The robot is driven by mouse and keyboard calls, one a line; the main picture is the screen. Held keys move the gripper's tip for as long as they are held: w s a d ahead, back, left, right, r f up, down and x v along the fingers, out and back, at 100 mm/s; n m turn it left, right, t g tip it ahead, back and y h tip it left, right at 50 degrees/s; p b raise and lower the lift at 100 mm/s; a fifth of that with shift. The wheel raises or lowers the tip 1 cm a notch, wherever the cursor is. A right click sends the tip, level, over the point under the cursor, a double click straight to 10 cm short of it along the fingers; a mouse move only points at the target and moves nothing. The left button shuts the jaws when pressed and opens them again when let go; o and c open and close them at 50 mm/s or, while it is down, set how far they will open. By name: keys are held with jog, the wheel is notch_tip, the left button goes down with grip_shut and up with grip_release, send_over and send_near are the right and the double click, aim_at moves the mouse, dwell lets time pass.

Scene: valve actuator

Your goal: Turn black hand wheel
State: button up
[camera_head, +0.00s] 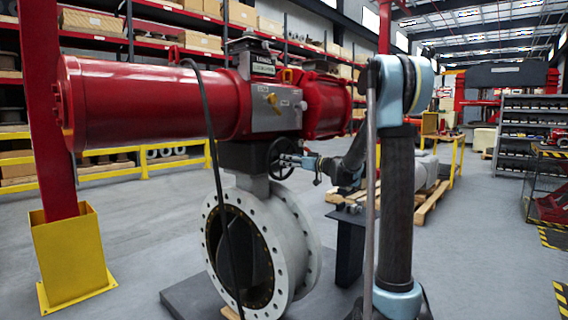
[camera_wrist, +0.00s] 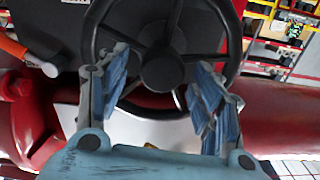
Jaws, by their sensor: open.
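The black hand wheel (camera_head: 281,159) is mounted on the side of the valve, below the red actuator (camera_head: 160,98) and above the grey flanged valve body (camera_head: 305,232). In the wrist view the wheel (camera_wrist: 162,68) fills the upper middle, with its round hub and spokes showing. My gripper (camera_head: 291,160) is at the wheel in the head view. In the wrist view my gripper (camera_wrist: 158,90) has its two blue-padded fingers spread apart, one on each side below the hub, overlapping the wheel's lower part. Nothing is held between them. Whether the fingertips touch the rim or spokes I cannot tell.
A black cable (camera_head: 212,150) hangs in front of the valve. A yellow post base (camera_head: 75,258) stands at the left. A wooden pallet (camera_head: 432,203) lies behind my arm. Shelves (camera_head: 190,45) with boxes line the back. Open floor (camera_head: 480,250) lies at the right.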

jog(key=shift+x, duration=1.65)
grip_shut()
